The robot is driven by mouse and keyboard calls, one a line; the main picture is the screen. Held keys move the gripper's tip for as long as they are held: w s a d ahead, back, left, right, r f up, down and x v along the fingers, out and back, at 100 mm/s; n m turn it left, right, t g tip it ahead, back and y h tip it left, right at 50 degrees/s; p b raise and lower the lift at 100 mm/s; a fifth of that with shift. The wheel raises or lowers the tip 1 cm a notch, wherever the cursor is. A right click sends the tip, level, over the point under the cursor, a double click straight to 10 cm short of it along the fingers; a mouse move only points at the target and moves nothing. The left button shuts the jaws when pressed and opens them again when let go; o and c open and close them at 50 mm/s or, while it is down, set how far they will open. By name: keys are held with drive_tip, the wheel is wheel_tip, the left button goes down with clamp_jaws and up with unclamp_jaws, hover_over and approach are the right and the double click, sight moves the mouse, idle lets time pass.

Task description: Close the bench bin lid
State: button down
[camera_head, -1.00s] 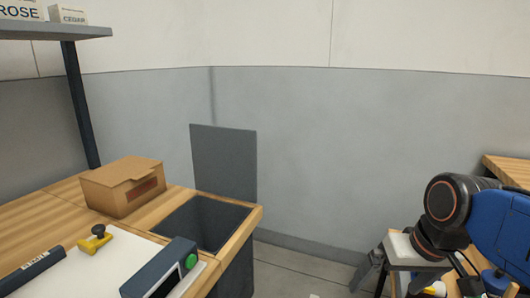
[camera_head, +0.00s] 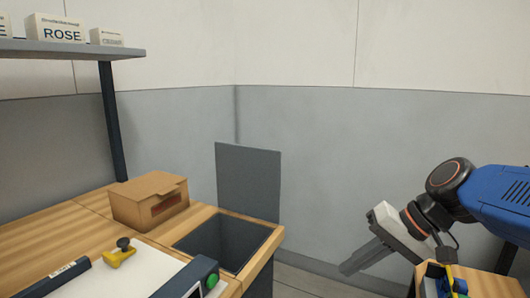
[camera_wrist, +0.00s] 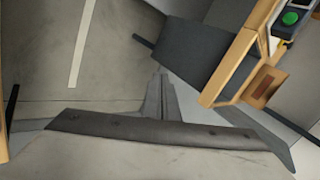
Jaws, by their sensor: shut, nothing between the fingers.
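The bench bin is a dark square opening (camera_head: 221,242) set in the corner of the wooden bench. Its grey lid (camera_head: 248,180) stands upright at the opening's far edge, so the bin is open. My gripper (camera_head: 352,267) is to the right of the bench, clear of the lid and apart from it, pointing down and left. Its fingers are together and empty; they also show in the wrist view (camera_wrist: 160,92). A dark grey panel shows beside the bench edge there; I cannot tell whether it is the lid or the bin's side.
A cardboard box (camera_head: 150,201) stands left of the bin. A device with a green button (camera_head: 209,281), a yellow stamp-like object (camera_head: 120,252) and a dark bar (camera_head: 54,279) lie in front. A shelf (camera_head: 70,49) is above left. Floor between bench and gripper looks free.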

sight(264, 151)
drive_tip(key=w+a+r+y, duration=0.5)
drive_tip(key=w+r, duration=0.5)
drive_tip(key=w+a+r+y, duration=0.4)
drive_tip(key=w+r+y, duration=0.2)
drive_tip(key=w+r, duration=0.4)
drive_tip(key=shift+g, duration=0.3)
drive_tip(key=shift+s+a+f, duration=0.15)
drive_tip(key=shift+s+a, duration=0.2)
drive_tip(key=shift+a, duration=1.55)
drive_tip(key=shift+s+a+f, duration=0.1)
drive_tip(key=shift+s+a, duration=0.3)
drive_tip(key=shift+a, duration=1.55)
drive_tip(key=shift+s+a+f, duration=0.15)
drive_tip(key=shift+s+a, duration=0.2)
drive_tip(key=shift+a, duration=1.55)
drive_tip(key=shift+s+h, duration=0.15)
drive_tip(key=shift+h, duration=0.15)
